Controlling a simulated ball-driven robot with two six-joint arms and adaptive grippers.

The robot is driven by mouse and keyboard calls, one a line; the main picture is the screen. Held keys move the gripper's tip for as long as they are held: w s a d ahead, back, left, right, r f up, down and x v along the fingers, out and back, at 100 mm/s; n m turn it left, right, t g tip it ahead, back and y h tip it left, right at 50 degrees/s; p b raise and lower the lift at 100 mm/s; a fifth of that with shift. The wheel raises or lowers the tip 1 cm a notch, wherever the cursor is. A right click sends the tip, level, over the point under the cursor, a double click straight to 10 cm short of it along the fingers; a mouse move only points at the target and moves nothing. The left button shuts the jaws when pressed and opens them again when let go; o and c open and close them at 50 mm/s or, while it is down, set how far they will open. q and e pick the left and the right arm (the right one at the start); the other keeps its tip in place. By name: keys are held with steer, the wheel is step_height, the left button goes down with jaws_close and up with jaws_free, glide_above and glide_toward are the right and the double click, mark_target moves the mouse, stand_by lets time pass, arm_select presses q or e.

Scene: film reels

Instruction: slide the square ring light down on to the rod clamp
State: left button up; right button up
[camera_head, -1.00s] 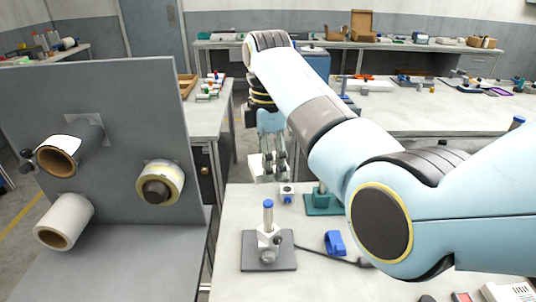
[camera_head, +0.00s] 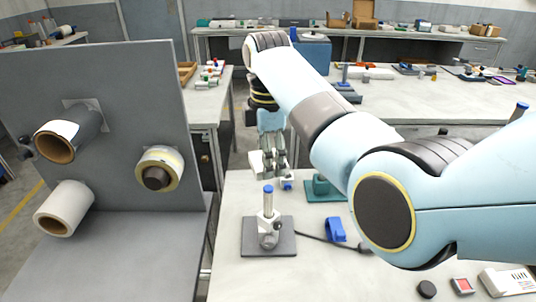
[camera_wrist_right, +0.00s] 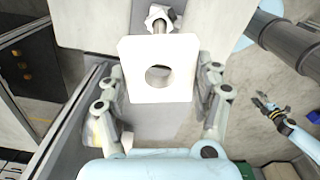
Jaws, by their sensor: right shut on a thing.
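The square ring light (camera_wrist_right: 132,72) is a white square plate with a round hole, shown between the fingers of my right gripper (camera_wrist_right: 163,88). In the head view this gripper (camera_head: 270,168) points down, shut on the ring light (camera_head: 256,163) above the far edge of the near table. The rod clamp (camera_head: 268,224) is a pale block on an upright, blue-topped rod, standing on a dark square base nearer me. The ring light is apart from it. My left gripper (camera_wrist_right: 270,107) appears small and open at the right of the wrist view.
A teal stand (camera_head: 322,189) and a blue block (camera_head: 335,229) are right of the rod clamp, with a dark cable nearby. A grey panel (camera_head: 120,110) with several rolls stands at left.

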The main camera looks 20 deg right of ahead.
mark_target(268, 187)
steer(key=shift+f, duration=0.15)
steer(key=shift+f+b, duration=0.95)
steer(key=shift+f, duration=1.4)
steer(key=shift+f, duration=0.1)
steer(key=shift+f+b, duration=1.25)
steer(key=shift+f, duration=1.15)
steer(key=shift+f+b, duration=1.4)
steer(key=shift+f, duration=1.05)
